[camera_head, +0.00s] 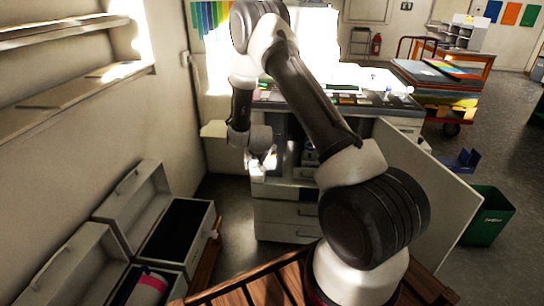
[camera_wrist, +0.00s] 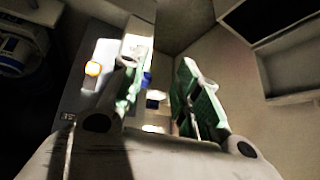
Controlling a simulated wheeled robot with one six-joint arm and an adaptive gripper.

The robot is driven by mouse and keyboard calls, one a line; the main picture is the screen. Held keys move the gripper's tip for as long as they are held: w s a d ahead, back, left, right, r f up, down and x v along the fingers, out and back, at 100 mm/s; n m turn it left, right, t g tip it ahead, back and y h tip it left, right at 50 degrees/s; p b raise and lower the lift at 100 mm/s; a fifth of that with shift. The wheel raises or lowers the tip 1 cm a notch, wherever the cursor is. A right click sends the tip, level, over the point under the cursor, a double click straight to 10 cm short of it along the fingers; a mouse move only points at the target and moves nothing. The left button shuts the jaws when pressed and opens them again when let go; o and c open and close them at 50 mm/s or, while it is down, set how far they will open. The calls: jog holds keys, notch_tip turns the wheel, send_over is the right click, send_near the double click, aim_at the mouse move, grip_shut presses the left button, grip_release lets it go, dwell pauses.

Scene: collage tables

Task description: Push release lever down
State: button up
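A large grey and white machine (camera_head: 285,215) stands ahead, its front compartment open and dark inside. My gripper (camera_head: 262,165) is at the left side of that opening. In the wrist view my gripper (camera_wrist: 163,92) has two green-padded fingers standing apart with nothing visible between them. Small blue parts (camera_wrist: 152,99) show between the fingers, farther off. I cannot tell which part is the release lever, or whether a finger touches anything.
An open white door (camera_head: 430,190) spreads to the right of the compartment. A green bin (camera_head: 488,215) stands beyond it. Open grey boxes (camera_head: 135,215) lie at lower left beside the wall. A loaded cart (camera_head: 440,85) stands at the back right.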

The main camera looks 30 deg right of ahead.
notch_tip(320, 180, down, 12)
jog(key=s+d+h, duration=0.1)
jog(key=d, duration=0.1)
jog(key=m+t+h, duration=0.3)
jog(key=t+h, duration=0.5)
send_near(273, 156)
jog(key=x, duration=0.4)
jog(key=shift+w+a, duration=0.1)
jog(key=x, duration=0.6)
jog(key=shift+w+d, duration=0.35)
jog(key=shift+w, duration=0.15)
grip_shut()
